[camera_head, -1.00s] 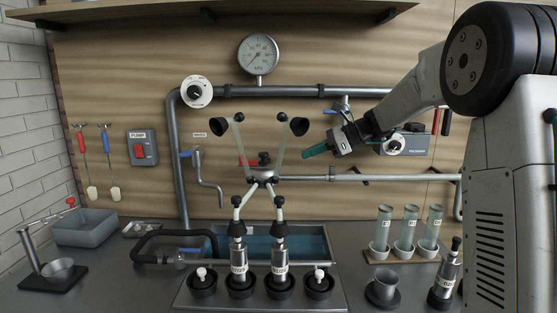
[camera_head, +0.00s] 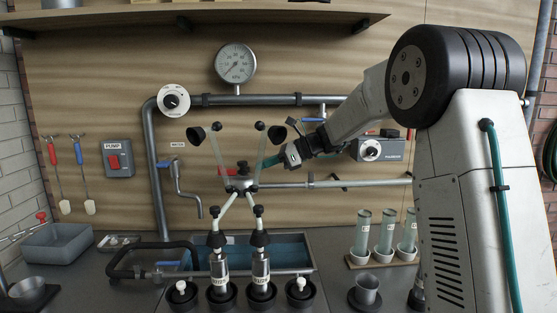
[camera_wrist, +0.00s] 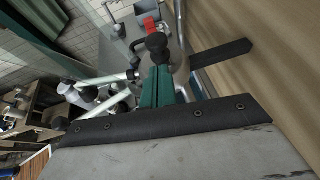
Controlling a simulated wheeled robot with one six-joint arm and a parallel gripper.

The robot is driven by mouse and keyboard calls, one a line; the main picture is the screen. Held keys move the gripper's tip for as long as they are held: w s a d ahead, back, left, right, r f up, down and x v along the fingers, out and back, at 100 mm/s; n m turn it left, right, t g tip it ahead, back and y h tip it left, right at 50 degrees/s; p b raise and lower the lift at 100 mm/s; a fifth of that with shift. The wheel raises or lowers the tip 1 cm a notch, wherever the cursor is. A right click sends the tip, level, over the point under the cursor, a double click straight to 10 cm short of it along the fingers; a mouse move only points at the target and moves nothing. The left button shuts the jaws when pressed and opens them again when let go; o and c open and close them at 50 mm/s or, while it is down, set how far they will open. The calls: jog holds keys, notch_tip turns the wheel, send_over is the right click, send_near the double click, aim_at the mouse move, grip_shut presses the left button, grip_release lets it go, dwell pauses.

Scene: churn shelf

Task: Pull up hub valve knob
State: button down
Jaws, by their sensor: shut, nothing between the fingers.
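The hub (camera_head: 241,183) is a small metal body at the middle of the pipework, with several hoses and rods joined to it. Its black valve knob (camera_head: 242,167) stands upright on top. My gripper (camera_head: 267,162) has green fingers, shut and empty, pointing left just right of the knob. In the wrist view the green fingers (camera_wrist: 157,82) lie together, and a round black knob (camera_wrist: 157,43) shows just beyond their tips. I cannot tell whether they touch it. Part of the hub is hidden behind the fingers in the wrist view.
Two black-cupped arms (camera_head: 277,135) rise on either side above the hub. A horizontal pipe (camera_head: 300,185) runs right from it, and two labelled cylinders (camera_head: 261,264) stand below. A pressure gauge (camera_head: 235,63) is above. A rack of tubes (camera_head: 363,233) stands at right.

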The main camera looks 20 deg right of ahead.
jog(key=shift+x, duration=1.4)
notch_tip(320, 180, up, 2)
jog(key=shift+r, duration=0.1)
jog(key=v, duration=1)
